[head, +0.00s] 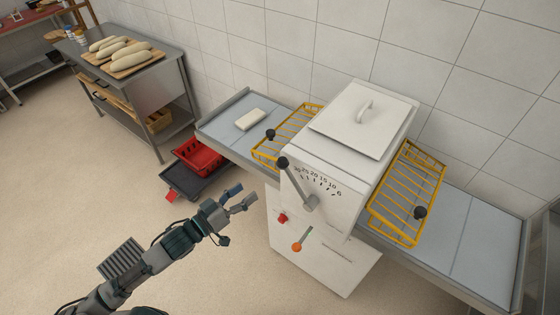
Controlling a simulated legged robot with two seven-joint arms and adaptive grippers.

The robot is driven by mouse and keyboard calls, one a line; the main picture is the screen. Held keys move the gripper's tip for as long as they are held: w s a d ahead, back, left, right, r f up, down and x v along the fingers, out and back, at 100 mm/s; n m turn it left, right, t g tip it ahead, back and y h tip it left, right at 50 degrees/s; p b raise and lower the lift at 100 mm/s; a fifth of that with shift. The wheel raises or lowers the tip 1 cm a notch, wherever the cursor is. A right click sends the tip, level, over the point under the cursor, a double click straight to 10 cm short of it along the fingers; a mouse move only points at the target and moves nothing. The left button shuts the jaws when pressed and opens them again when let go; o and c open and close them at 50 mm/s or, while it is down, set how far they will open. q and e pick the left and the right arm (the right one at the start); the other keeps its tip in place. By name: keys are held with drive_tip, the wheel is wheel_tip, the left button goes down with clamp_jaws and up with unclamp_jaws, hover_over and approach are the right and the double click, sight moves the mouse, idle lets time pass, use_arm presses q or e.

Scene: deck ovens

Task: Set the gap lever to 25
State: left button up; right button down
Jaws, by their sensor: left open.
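The gap lever (295,182) is a dark bar with a black knob (282,162) on the front of the white dough sheeter (330,250). It runs from a grey hub (310,204) up and to the left. It lies beside the leftmost, high-number end of the printed scale (320,182); the exact value under it is too small to tell. My left gripper (243,197) is open and empty, left of the machine and lower than the knob, apart from the lever. My right gripper is not in view.
Yellow wire guards (407,194) flank the machine. Below the lever are a red button (282,218) and an orange-knobbed lever (297,247). A dough block (250,119) lies on the left belt (228,127). Floor in front is clear.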

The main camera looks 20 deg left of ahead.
use_arm(q)
approach(282, 163)
drive_tip(key=w+f, duration=0.1)
drive_tip(key=x, duration=0.3)
drive_tip(key=p+x, duration=0.1)
drive_tip(key=x, duration=0.2)
drive_tip(key=p+x, duration=0.1)
drive_tip(key=x, duration=0.3)
drive_tip(key=shift+w+f, duration=0.15)
drive_tip(key=shift+f, duration=0.15)
drive_tip(key=shift+a, duration=0.25)
drive_tip(key=shift+c, duration=0.2)
drive_tip(key=c, duration=0.4)
clamp_jaws()
drive_tip(key=shift+d, duration=0.1)
